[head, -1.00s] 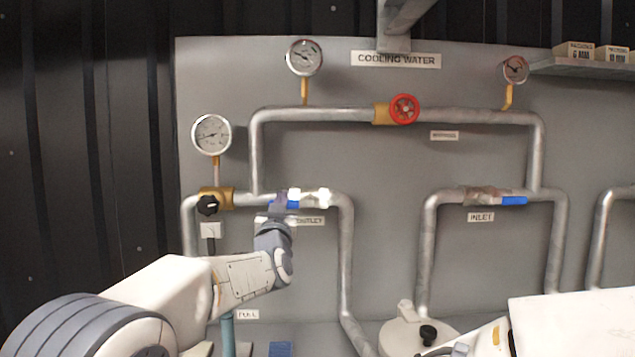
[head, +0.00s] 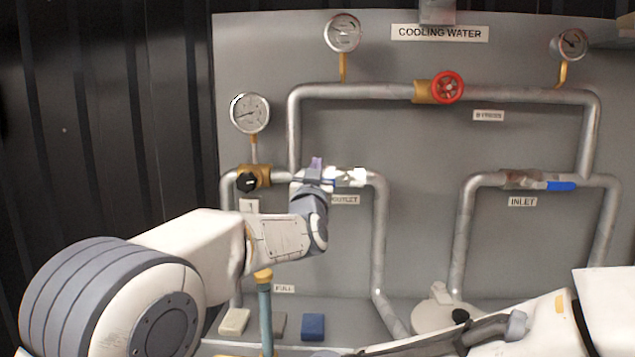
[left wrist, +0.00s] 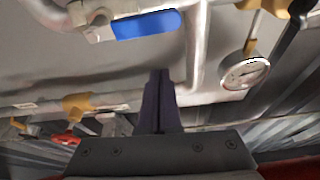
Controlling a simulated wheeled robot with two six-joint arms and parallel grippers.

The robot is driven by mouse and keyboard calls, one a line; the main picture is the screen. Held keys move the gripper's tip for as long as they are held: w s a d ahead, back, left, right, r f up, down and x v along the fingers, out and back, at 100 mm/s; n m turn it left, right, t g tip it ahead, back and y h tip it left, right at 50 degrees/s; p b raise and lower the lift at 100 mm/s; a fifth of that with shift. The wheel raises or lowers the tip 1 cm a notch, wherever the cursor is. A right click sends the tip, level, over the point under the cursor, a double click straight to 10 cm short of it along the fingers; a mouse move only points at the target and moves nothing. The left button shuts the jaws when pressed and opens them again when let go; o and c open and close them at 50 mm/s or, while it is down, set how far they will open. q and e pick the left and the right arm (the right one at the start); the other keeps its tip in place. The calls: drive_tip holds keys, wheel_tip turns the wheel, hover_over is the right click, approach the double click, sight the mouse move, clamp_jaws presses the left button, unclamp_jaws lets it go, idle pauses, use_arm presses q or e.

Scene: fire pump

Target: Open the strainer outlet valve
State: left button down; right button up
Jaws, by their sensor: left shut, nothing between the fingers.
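The strainer outlet valve (head: 348,177) is on the left lower pipe, above the OUTLET label (head: 345,200). Its blue lever handle is mostly hidden behind my left gripper (head: 316,168) in the head view. In the left wrist view the blue handle (left wrist: 146,25) lies along the pipe, beside the silver valve body (left wrist: 95,12). The fingers of my left gripper (left wrist: 160,98) are shut and empty, just short of the handle in that picture. I cannot tell whether they touch it. My right gripper is not in view.
The inlet valve (head: 522,179) with its blue handle is on the right. A red bypass wheel (head: 447,87) is above. A black knob (head: 247,182) and a gauge (head: 250,113) are left of my gripper. My right arm crosses the lower right.

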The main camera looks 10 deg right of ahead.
use_arm(q)
drive_tip(key=b+v, duration=0.2)
drive_tip(key=v, duration=0.5)
drive_tip(key=shift+s+f, duration=0.25)
drive_tip(key=shift+s, duration=0.05)
drive_tip(key=shift+d, duration=0.1)
